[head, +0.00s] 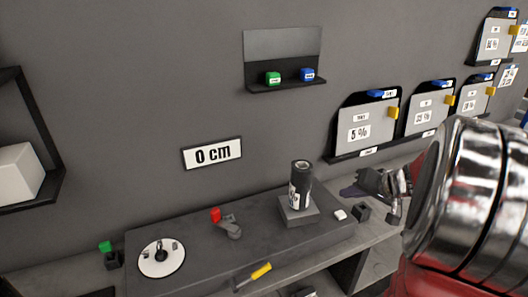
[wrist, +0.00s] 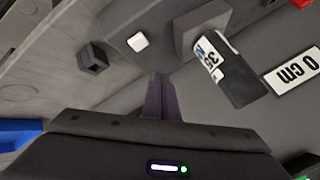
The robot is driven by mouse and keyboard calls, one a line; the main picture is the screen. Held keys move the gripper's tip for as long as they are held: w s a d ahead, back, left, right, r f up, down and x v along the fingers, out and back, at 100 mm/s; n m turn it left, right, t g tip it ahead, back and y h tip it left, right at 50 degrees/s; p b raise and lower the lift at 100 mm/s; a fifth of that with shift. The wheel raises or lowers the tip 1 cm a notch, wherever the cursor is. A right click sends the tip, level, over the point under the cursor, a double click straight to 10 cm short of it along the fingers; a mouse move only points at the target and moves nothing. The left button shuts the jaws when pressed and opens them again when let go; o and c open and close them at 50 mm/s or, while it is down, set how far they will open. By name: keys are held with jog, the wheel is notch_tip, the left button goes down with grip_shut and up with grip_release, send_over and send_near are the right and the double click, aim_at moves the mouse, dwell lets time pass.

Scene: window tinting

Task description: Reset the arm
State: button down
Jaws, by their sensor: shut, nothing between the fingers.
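My gripper (head: 362,190) shows at the right of the head view, at the end of my silver and red arm, above the right part of the workbench. In the wrist view my gripper's fingers (wrist: 159,97) are together with nothing between them. A dark cylinder with a white label (head: 300,185) stands on a square grey block (head: 298,211) to the left of my gripper. The cylinder also shows in the wrist view (wrist: 228,70), apart from the fingers.
A white cube (head: 340,215) and a small dark block (head: 362,211) lie near my gripper. A red-topped lever (head: 228,226), white disc (head: 162,259) and yellow-handled tool (head: 255,275) are further left. A small shelf (head: 285,84) and tint panels (head: 365,122) are on the wall.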

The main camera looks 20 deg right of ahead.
jog(key=shift+m, duration=0.3)
jog(key=s+a+f+g, duration=0.35)
jog(key=s+a, duration=0.45)
jog(key=a, duration=0.3)
jog(key=s+a+r+n, duration=0.2)
jog(key=a+r, duration=0.1)
jog(key=a, duration=0.4)
jog(key=s+a+r+n, duration=0.2)
jog(key=a+r+n, duration=0.1)
jog(key=a, duration=0.3)
jog(key=s+a+r+n+h, duration=0.1)
jog(key=s+a+r+n, duration=0.2)
jog(key=a, duration=0.4)
jog(key=shift+a, duration=0.35)
